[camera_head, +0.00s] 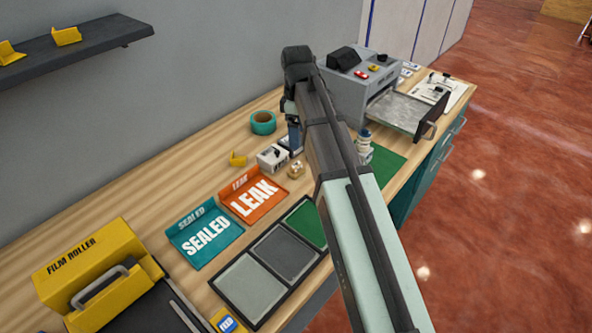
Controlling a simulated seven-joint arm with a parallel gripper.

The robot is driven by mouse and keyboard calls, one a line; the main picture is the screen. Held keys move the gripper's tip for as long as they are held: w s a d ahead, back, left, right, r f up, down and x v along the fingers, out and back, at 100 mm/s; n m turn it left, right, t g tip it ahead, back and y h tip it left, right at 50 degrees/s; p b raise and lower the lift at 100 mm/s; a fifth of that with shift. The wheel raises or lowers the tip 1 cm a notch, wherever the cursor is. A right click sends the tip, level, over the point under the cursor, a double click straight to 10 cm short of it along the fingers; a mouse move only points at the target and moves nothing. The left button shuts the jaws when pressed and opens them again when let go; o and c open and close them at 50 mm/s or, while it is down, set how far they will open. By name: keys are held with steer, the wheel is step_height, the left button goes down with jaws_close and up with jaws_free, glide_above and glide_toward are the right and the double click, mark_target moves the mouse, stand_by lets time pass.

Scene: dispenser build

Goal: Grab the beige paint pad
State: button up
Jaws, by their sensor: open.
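I cannot make out a clearly beige paint pad. A small tan-beige piece (296,169) stands on the wooden bench, just right of a small white-and-grey box (271,157). It is too small to identify. My arm reaches across the bench, and my gripper (294,148) points down behind the small box and the tan piece. It is open, its fingers are small and partly hidden by my arm, and nothing shows held in it. A black-framed tray (241,322) holds pale grey, dark grey and green panels in the foreground.
Teal SEALED (205,237) and orange LEAK (254,198) holders lie left of the tray. A yellow film roller (90,265) is front left, teal tape (263,122) behind. A grey machine (352,93) with an open drawer (410,112) stands at right. A bottle (364,144) stands beside my arm.

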steer(key=f+m, duration=0.1)
steer(key=m, duration=0.1)
steer(key=m+t, duration=0.1)
steer(key=m, duration=0.3)
glide_above(296, 164)
steer(key=f, duration=0.7)
steer(key=shift+s+f, duration=0.1)
steer(key=shift+s, duration=0.15)
steer(key=shift+w+f, duration=0.2)
steer(key=shift+f, duration=3.1)
steer(key=shift+c, duration=0.3)
steer(key=c, duration=1.1)
